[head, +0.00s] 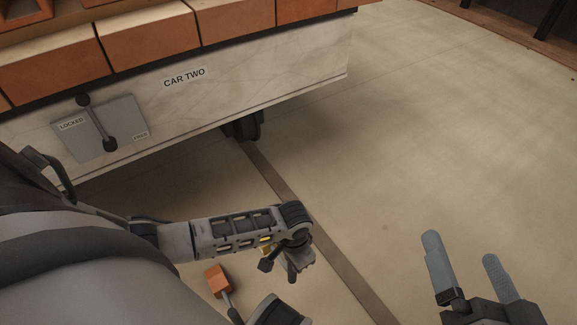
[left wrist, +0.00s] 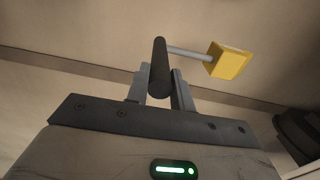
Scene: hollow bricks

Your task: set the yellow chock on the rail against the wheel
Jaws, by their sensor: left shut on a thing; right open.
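The yellow chock (left wrist: 230,61) sits at the end of a thin grey rod on a dark handle (left wrist: 159,66). My left gripper (left wrist: 161,88) is shut on that handle. In the head view this gripper (head: 291,260) is beside the rail (head: 320,235), and only a little yellow shows past my arm. The wheel (head: 243,127) is under the car's lower edge, at the far end of the rail. A dark rounded thing (left wrist: 300,135), perhaps the wheel, shows in the left wrist view. I cannot tell whether the chock touches the rail. My right gripper (head: 461,252) is open and empty.
The car (head: 230,85), marked CAR TWO, carries bricks (head: 150,35) and a lever plate (head: 98,130) reading LOCKED. An orange block (head: 217,280) on a grey rod is near my left arm. The floor right of the rail is clear.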

